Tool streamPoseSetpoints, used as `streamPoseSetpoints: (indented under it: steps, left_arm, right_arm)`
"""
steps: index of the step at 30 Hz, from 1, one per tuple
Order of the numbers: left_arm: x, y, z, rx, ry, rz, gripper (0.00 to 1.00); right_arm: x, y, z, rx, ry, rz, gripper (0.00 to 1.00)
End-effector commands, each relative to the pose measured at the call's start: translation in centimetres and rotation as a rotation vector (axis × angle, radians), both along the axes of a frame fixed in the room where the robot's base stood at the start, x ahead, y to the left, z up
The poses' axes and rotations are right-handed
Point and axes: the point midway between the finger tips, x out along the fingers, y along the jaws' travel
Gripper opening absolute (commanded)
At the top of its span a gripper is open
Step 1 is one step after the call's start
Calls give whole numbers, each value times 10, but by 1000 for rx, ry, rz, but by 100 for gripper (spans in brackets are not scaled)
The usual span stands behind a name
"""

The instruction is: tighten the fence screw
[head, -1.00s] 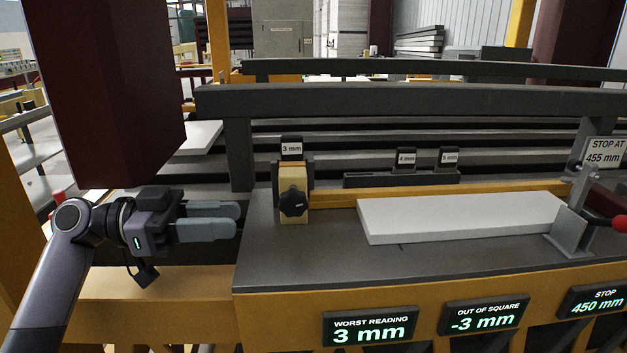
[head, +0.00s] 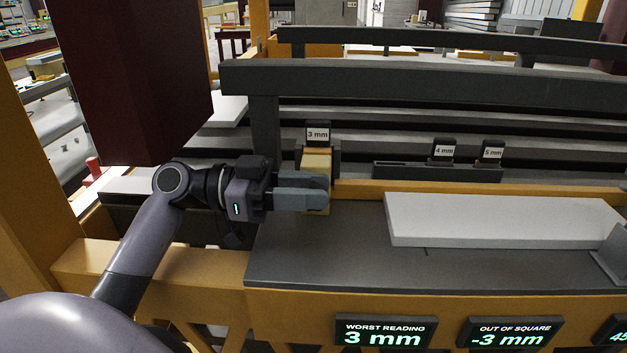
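The fence screw's black star knob is hidden in the head view now, behind my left gripper's fingers. The yellow block (head: 316,161) that carries it stands at the left end of the yellow fence (head: 365,187), with a "3 mm" tag (head: 318,135) above it. My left gripper (head: 318,192) reaches in from the left, its grey fingers level and overlapping the front of the block. I cannot tell whether they touch or grip the knob, or how far they are apart. My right gripper is not in view.
A white board (head: 500,220) lies on the dark table (head: 330,262) along the fence. Tags "4 mm" (head: 444,151) and "5 mm" (head: 492,153) stand behind. Displays read worst reading 3 mm (head: 385,335) and out of square -3 mm (head: 510,332). A dark rail (head: 420,84) crosses above.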

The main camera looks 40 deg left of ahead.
Motion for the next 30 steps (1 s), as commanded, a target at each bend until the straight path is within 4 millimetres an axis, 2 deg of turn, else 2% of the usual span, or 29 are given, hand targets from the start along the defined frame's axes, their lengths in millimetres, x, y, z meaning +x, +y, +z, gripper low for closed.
streamPoseSetpoints:
  steps: [11, 12, 15, 23, 30]
  left_arm:
    - [4, -7, 0, 0, 0, 0, 32]
    - [4, -6, 0, 0, 0, 0, 29]
    - [4, -6, 0, 0, 0, 0, 0]
    - [4, -6, 0, 12, 7, 0, 0]
    - [4, -7, 0, 97, 54, 0, 0]
  right_arm:
    - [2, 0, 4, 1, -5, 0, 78]
    - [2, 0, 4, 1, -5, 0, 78]
    - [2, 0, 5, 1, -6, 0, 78]
    - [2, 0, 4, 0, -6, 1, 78]
    - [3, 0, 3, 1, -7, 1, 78]
